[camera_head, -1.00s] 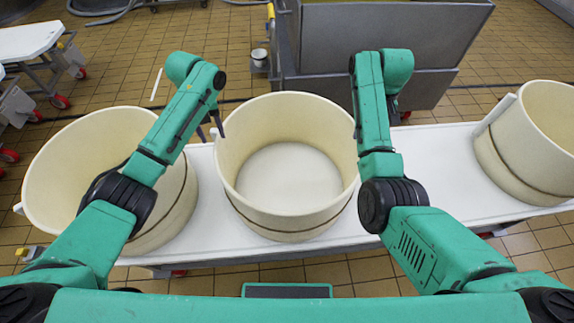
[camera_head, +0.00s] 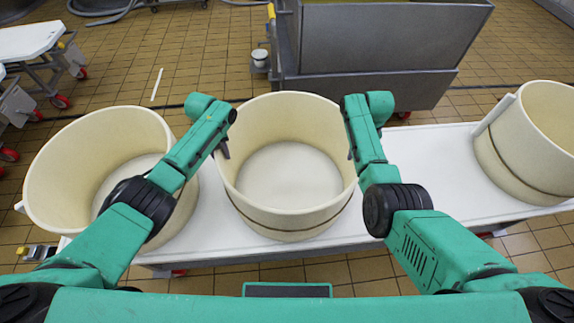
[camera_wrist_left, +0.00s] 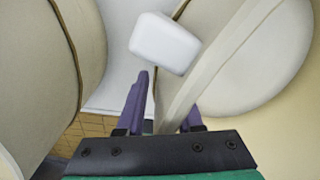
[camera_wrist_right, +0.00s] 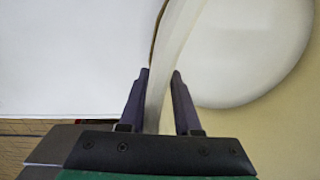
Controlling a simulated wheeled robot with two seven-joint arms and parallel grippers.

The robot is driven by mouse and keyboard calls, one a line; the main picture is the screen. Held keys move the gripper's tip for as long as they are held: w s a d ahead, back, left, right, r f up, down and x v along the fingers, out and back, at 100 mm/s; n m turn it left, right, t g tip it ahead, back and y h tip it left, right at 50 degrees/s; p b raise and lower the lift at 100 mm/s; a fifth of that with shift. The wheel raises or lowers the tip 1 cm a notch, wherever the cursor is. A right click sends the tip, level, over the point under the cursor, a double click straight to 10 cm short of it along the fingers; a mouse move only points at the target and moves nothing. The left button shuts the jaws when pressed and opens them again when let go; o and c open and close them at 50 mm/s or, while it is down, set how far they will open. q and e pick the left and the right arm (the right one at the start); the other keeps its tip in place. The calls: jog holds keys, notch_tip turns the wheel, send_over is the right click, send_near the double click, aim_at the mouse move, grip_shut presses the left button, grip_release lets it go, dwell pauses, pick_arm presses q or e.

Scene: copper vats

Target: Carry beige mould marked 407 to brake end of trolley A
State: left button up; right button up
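A round beige mould (camera_head: 290,215) stands upright in the middle of a white-topped trolley (camera_head: 415,150). No number can be read on it or on the other moulds. My left gripper (camera_head: 222,150) is at its left rim. In the left wrist view the fingers (camera_wrist_left: 165,110) stand open on either side of the wall, with a gap on the outer side. A pale block (camera_wrist_left: 165,42) shows just beyond them. My right gripper is at the right rim, its fingertips mostly hidden in the head view. In the right wrist view its fingers (camera_wrist_right: 160,95) straddle the wall, looking open.
A second beige mould (camera_head: 60,165) stands close on the left, partly behind my left arm. A third (camera_head: 515,150) stands at the right end. A grey steel vat (camera_head: 385,40) is just behind the trolley. Another white-topped trolley (camera_head: 28,40) stands at far left.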

pick_arm(q)
grip_shut()
pick_arm(e)
grip_shut()
pick_arm(q)
jog(key=shift+a, duration=0.1)
pick_arm(e)
jog(key=shift+d, duration=0.1)
dwell(0.7)
